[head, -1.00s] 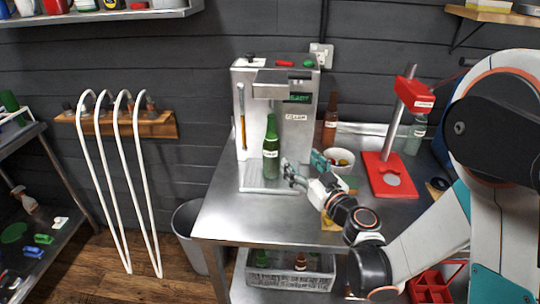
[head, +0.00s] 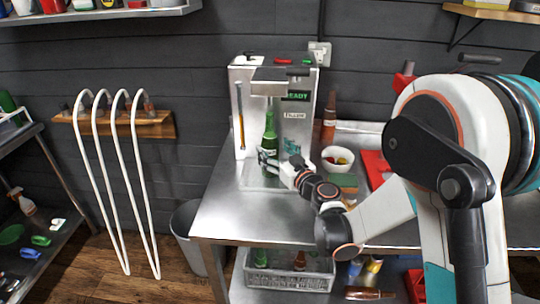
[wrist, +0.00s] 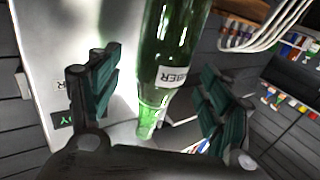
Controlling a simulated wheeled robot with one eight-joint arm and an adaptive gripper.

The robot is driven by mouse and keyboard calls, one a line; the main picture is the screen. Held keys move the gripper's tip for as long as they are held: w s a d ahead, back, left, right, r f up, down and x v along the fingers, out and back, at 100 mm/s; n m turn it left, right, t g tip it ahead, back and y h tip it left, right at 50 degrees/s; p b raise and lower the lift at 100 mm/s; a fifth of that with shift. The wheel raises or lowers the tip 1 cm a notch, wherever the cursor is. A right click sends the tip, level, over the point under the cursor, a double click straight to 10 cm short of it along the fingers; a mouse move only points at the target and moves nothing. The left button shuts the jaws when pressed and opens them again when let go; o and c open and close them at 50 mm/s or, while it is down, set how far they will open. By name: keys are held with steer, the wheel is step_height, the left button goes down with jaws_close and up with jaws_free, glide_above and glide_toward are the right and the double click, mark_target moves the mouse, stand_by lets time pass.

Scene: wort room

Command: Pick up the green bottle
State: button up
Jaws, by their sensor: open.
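The green bottle (head: 269,134) stands upright on the tray of the filling machine (head: 296,112), which has a lit green "READY" display. In the wrist view the bottle (wrist: 175,50) fills the middle, its white label partly readable. My gripper (head: 272,160) is at the bottle's lower part in the head view. In the wrist view my gripper (wrist: 155,100) is open, with one green-padded finger on each side of the bottle. A gap shows between the left finger and the glass; contact on the right cannot be told.
A white bowl (head: 337,158) and a brown bottle (head: 330,118) stand right of the machine. A red stand (head: 377,168) is farther right, partly behind my arm. A grey crate (head: 290,272) with bottles sits below. The table's left front is clear.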

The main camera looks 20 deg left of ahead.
mark_target(275, 151)
steer(key=x, duration=0.2)
steer(key=shift+w+a+f+b, duration=0.15)
steer(key=shift+a+f+b, duration=0.1)
steer(key=shift+f+b, duration=0.05)
steer(key=shift+w+a+r, duration=0.15)
steer(key=shift+w+a, duration=0.1)
steer(key=c, duration=1.6)
